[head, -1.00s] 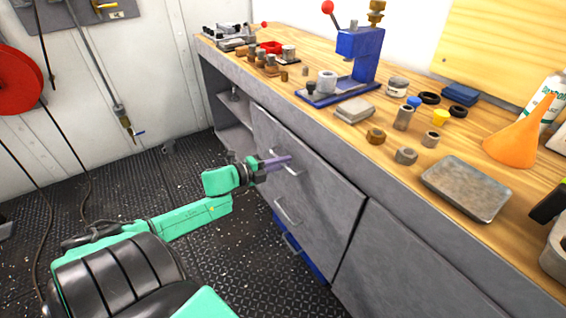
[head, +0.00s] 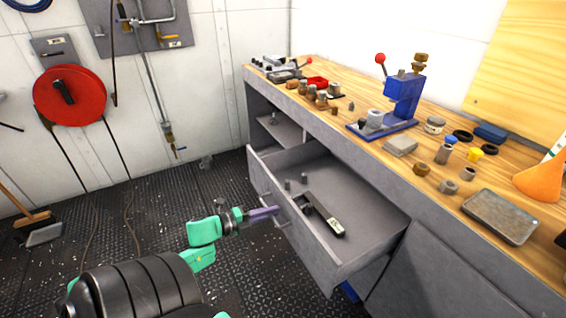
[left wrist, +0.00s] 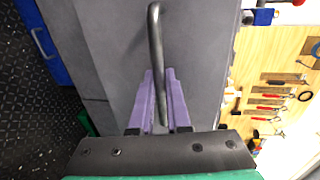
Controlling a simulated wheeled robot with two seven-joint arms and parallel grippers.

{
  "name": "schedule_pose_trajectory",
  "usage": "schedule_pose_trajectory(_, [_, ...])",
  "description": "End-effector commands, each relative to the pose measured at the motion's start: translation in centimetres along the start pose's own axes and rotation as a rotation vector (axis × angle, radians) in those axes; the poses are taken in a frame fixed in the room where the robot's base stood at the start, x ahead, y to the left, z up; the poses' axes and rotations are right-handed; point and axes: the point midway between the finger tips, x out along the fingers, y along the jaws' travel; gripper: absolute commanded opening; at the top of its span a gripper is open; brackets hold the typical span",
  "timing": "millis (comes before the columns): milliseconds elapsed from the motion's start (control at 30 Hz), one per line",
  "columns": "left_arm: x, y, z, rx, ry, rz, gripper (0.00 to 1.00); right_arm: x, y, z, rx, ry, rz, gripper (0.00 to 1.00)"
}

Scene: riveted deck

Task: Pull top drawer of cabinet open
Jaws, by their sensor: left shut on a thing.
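The top drawer (head: 315,248) of the grey cabinet (head: 432,262) stands well out from the cabinet front in the head view. Inside it lie a black tool-like object (head: 322,212) and a few small grey pieces. My left gripper (head: 270,213), with purple fingers, is at the drawer's front. In the left wrist view the purple fingers (left wrist: 152,100) are shut on the metal drawer handle (left wrist: 156,50), one on each side of the bar. My right gripper is not in view.
The wooden worktop (head: 375,165) above holds a blue press (head: 400,100), a metal tray (head: 500,216), an orange funnel (head: 542,180) and several small parts. A red reel (head: 70,95) hangs on the left wall. The dark floor left of the drawer is mostly clear.

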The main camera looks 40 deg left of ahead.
Motion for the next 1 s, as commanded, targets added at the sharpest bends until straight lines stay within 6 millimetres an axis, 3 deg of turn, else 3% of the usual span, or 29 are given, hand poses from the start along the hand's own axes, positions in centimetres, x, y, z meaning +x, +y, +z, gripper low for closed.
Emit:
schedule_pose_trajectory(100, [-2.0, 0.3, -0.1, -0.001, 0.000, 0.004, 0.00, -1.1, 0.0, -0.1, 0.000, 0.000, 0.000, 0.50])
schedule_pose_trajectory(300, [-3.9, 0.8, -0.1, -0.001, 0.001, 0.003, 0.00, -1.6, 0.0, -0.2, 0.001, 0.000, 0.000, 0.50])
schedule_pose_trajectory(767, [-4.4, 1.1, -0.1, 0.000, 0.002, 0.002, 0.00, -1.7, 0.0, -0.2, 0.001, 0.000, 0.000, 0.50])
schedule_pose_trajectory(800, [-4.4, 1.1, -0.1, 0.000, 0.002, 0.002, 0.22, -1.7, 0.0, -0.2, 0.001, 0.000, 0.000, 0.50])
schedule_pose_trajectory(867, [-4.4, 1.1, -0.1, 0.000, 0.002, 0.002, 0.44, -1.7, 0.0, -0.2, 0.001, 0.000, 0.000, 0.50])
schedule_pose_trajectory(1000, [-4.4, 1.0, 0.0, 0.000, 0.001, 0.001, 0.44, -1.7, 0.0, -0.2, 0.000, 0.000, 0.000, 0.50])
